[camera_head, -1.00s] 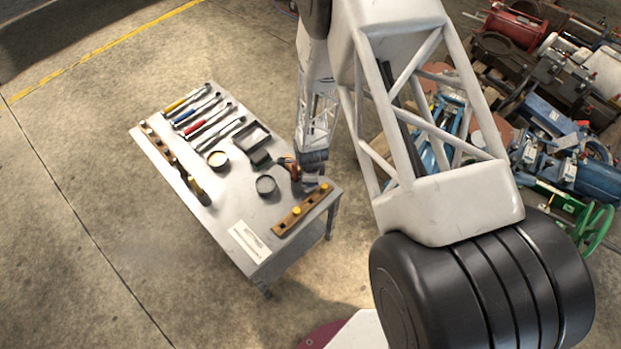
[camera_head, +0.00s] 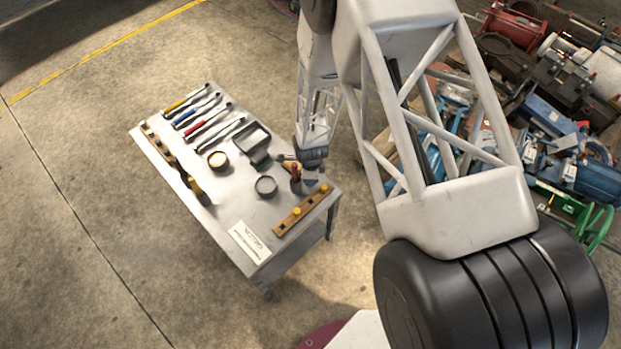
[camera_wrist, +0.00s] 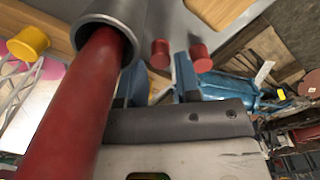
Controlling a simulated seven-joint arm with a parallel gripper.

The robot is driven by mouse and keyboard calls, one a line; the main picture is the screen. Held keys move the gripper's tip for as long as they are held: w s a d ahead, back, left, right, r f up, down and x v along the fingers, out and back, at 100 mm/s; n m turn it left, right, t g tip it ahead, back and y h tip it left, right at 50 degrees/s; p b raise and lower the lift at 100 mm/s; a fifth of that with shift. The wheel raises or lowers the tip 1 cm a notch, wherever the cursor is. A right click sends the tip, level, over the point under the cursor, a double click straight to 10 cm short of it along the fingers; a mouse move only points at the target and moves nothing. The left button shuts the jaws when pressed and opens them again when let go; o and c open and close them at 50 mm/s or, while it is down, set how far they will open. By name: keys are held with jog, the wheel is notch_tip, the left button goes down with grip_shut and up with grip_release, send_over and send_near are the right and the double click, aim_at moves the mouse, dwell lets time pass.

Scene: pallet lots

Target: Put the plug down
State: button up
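The plug appears to be a dark red handle with a grey metal end. It stands near the right edge of the grey table (camera_head: 222,208), close to my gripper. In the wrist view the red handle (camera_wrist: 75,105) runs close past the camera and its grey end (camera_wrist: 112,18) is at the top. My gripper (camera_wrist: 160,78) shows two bluish fingers with a gap between them, to the right of the handle. It looks open, with nothing visible in the gap. In the head view my gripper (camera_head: 311,180) is low over the table and its fingers are hard to make out.
A wooden rack (camera_head: 298,213) with yellow knobs lies in front of my gripper. Several wrenches lie further back. Bare tabletop is at the front left.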

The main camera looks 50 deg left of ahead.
notch_tip(320, 180, up, 10)
dwell(0.6)
dwell(0.7)
jog(key=shift+w+r, duration=0.1)
